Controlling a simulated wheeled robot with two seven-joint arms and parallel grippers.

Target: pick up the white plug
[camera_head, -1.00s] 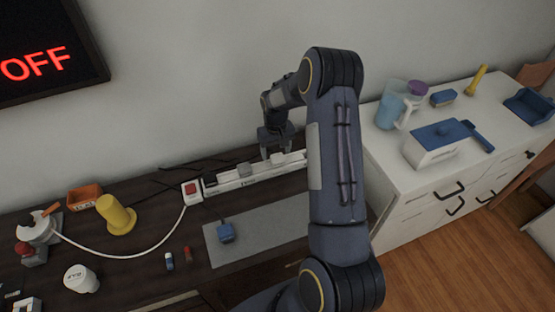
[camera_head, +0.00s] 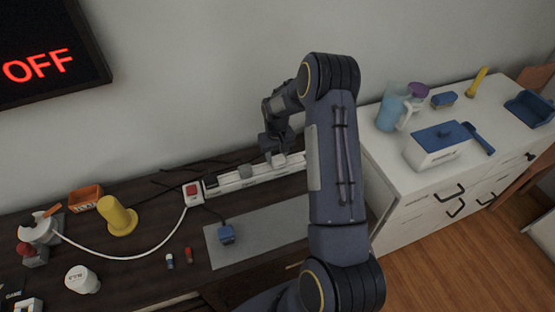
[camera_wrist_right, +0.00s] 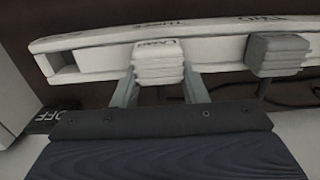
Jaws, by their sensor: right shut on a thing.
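The white plug (camera_wrist_right: 158,64) sits at the white power strip (camera_wrist_right: 100,42) in the right wrist view, with lettering on its top. My right gripper (camera_wrist_right: 158,80) is shut on it, one finger on each side. I cannot tell whether the plug is still seated in the strip. In the head view the right gripper (camera_head: 276,150) is over the strip (camera_head: 240,178), and the plug is a small pale shape at its fingertips. My left gripper is not in view.
A grey plug (camera_wrist_right: 277,54) sits in the strip to the right of the white one. A blue plug-like block (camera_head: 226,234) lies on the grey mat (camera_head: 260,232). A white cabinet (camera_head: 420,200) stands right.

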